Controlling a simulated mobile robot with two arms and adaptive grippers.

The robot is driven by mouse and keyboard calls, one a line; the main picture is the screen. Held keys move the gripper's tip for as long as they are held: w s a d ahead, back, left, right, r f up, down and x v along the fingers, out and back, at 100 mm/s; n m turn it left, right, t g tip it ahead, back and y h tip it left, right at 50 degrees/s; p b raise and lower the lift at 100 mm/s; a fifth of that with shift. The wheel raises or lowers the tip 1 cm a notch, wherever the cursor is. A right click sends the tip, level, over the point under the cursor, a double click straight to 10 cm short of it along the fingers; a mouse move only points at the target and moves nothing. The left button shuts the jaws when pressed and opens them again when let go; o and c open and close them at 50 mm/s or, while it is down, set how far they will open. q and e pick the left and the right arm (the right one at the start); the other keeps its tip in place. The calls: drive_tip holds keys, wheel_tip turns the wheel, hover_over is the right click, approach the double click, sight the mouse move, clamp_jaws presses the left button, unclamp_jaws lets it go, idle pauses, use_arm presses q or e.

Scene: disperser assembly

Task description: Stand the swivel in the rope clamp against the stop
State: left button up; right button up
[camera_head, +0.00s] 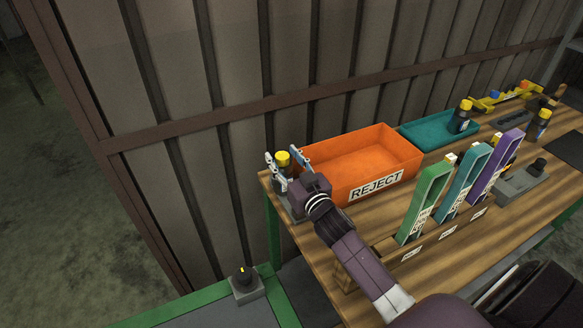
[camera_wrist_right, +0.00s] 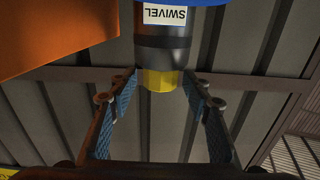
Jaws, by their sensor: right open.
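The swivel (camera_wrist_right: 165,45) has a dark body, a white SWIVEL label, a blue part and a yellow end. In the head view its yellow top (camera_head: 283,158) shows at the left end of the table, left of the orange bin, and it looks upright. My right gripper (camera_head: 287,160) is open, with its fingers on either side of the swivel's yellow end. In the wrist view a gap shows between the blue finger pads (camera_wrist_right: 160,100) and the yellow end. My gripper and wrist hide the swivel's foot; I cannot make out the rope clamp or stop there. My left gripper is out of view.
The orange REJECT bin (camera_head: 345,185) stands close to the right of my gripper. Green, teal and purple holders (camera_head: 427,200) stand along the front edge. A teal tray (camera_head: 412,133) holds a yellow-capped bottle (camera_head: 461,116). A corrugated wall (camera_head: 240,70) rises behind.

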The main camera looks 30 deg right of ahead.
drive_tip(key=s, duration=0.3)
drive_tip(key=s+b, duration=0.1)
drive_tip(key=s, duration=0.7)
drive_tip(key=shift+s+a+b, duration=0.15)
drive_tip(key=shift+a+b, duration=0.15)
drive_tip(key=shift+b, duration=0.1)
